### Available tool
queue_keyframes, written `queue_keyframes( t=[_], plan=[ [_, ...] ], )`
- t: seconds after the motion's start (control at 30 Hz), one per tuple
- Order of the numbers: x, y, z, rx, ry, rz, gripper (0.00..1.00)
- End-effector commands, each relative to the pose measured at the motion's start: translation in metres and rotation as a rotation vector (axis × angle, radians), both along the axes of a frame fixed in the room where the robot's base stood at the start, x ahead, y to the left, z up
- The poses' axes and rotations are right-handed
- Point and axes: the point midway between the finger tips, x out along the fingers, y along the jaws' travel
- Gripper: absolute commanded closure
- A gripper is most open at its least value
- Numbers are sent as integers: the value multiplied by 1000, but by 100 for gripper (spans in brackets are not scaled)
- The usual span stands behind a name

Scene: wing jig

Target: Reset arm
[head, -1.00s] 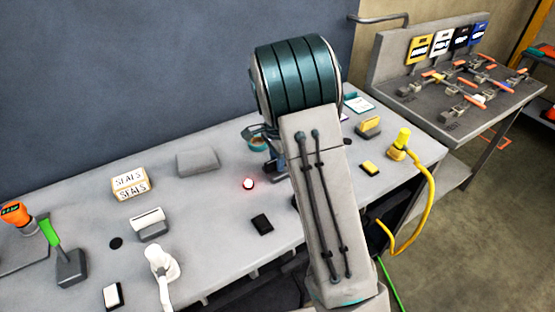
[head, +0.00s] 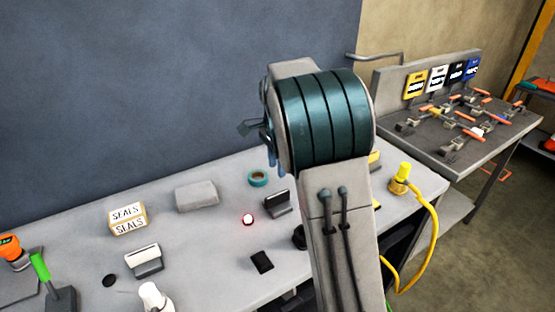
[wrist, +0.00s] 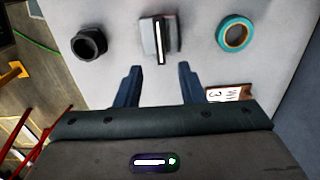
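My gripper (wrist: 157,85) shows in the wrist view with its two dark blue fingers apart and nothing between them. Past the fingertips a grey block with a white strip (wrist: 158,38) stands on the bench, apart from them. In the head view my arm covers much of the bench's right side. Part of the gripper (head: 262,130) shows at the arm's left edge, raised above the bench (head: 190,245).
A yellow connector with cable (head: 402,175) is at right. A side table (head: 480,135) holds several small parts.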

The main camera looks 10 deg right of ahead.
Motion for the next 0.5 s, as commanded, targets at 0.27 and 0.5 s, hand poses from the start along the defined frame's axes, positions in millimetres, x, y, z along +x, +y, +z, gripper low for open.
queue_keyframes(
  t=[0.27,0.5],
  plan=[
    [0,0,19,0,0,-1,65],
    [0,0,20,0,0,-1,65]
  ],
)
